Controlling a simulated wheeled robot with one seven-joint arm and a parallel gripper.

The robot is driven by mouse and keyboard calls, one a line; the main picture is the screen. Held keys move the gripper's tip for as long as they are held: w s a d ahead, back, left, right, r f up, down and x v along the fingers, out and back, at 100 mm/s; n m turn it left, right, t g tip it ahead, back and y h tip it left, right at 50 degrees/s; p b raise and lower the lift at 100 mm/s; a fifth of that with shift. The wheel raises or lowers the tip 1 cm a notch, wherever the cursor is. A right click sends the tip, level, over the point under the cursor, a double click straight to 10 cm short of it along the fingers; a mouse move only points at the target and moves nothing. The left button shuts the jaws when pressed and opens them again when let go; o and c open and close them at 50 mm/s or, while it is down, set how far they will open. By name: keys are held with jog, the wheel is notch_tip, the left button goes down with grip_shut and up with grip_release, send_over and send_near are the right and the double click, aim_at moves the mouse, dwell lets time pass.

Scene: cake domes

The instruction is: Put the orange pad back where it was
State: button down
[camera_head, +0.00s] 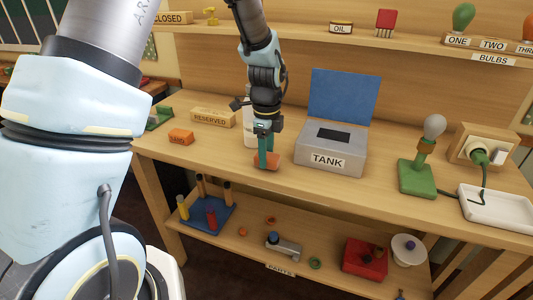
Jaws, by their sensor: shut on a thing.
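My gripper (266,150) is over the front edge area of the wooden workbench, fingers pointing down. It is shut on a small orange pad (270,163), which shows at the fingertips, slightly tilted, close to the bench top. I cannot tell whether the pad touches the bench. Another orange block (181,137), with lettering too small to read, lies on the bench to the left.
A grey box marked TANK (330,158) with a raised blue lid stands right of my gripper. A white cylinder (249,128) is close behind it. A RESERVED block (212,117) lies left, a green lamp stand (416,178) right. Bench between orange block and gripper is clear.

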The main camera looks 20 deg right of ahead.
jog(key=shift+f, duration=0.45)
jog(key=c, duration=0.6)
grip_release()
jog(key=shift+o, duration=0.3)
jog(key=o, duration=0.5)
jog(key=shift+r, duration=0.1)
jog(key=shift+r+p, duration=2.95)
jog(key=shift+r, duration=1.1)
jog(key=shift+f, duration=0.1)
